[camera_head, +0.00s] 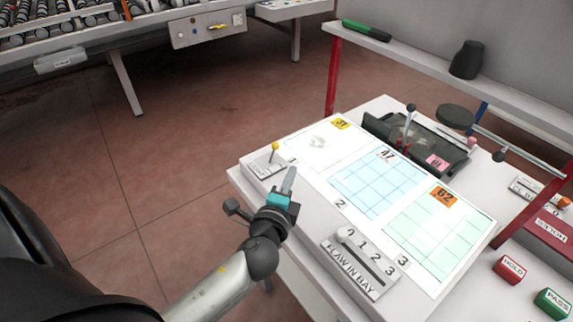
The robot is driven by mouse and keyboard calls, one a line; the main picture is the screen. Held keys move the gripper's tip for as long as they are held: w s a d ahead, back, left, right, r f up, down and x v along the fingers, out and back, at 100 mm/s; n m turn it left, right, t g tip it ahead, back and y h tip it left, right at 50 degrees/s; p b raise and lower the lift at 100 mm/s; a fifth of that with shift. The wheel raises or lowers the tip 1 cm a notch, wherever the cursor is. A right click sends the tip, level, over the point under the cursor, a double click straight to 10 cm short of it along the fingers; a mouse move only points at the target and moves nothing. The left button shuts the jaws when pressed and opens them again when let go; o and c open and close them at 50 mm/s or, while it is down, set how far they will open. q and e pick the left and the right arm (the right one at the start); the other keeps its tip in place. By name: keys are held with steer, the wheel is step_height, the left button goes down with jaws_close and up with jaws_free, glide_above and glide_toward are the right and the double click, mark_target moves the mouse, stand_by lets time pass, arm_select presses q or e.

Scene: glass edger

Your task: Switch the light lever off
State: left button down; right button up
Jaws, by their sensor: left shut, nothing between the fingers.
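A small lever with a yellow knob (274,147) stands upright on a white box (263,168) at the left corner of the white table (249,185). It looks like the light lever, but the lettering on the box is too small to read. My left gripper (291,173) is shut and empty. In the picture it is just right of and below the lever, and it looks apart from the knob. My right gripper is not in view.
Lit panels with blue (377,183) and green (440,235) grids cover the tabletop. A numbered "FLAW IN BAY" block (360,262) sits at the front edge. A dark tray (428,150) with a black-knobbed lever (410,109) is behind. HOLD (510,269) and PASS (553,303) buttons are at right.

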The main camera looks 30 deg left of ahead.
mark_target(273, 153)
arm_select(q)
steer(key=x, duration=0.9)
steer(key=shift+w+b, duration=0.1)
steer(key=shift+b, duration=0.25)
steer(key=shift+s+a+r+p, duration=0.15)
steer(key=shift+s+a, duration=0.2)
steer(key=shift+a, duration=0.2)
steer(key=shift+s+a+p, duration=0.1)
steer(key=shift+s+a, duration=0.25)
steer(key=shift+a, duration=0.2)
steer(key=shift+s+a+r+p, duration=0.15)
steer(key=shift+s+a, duration=0.2)
steer(key=shift+a, duration=0.2)
steer(key=shift+f, duration=0.1)
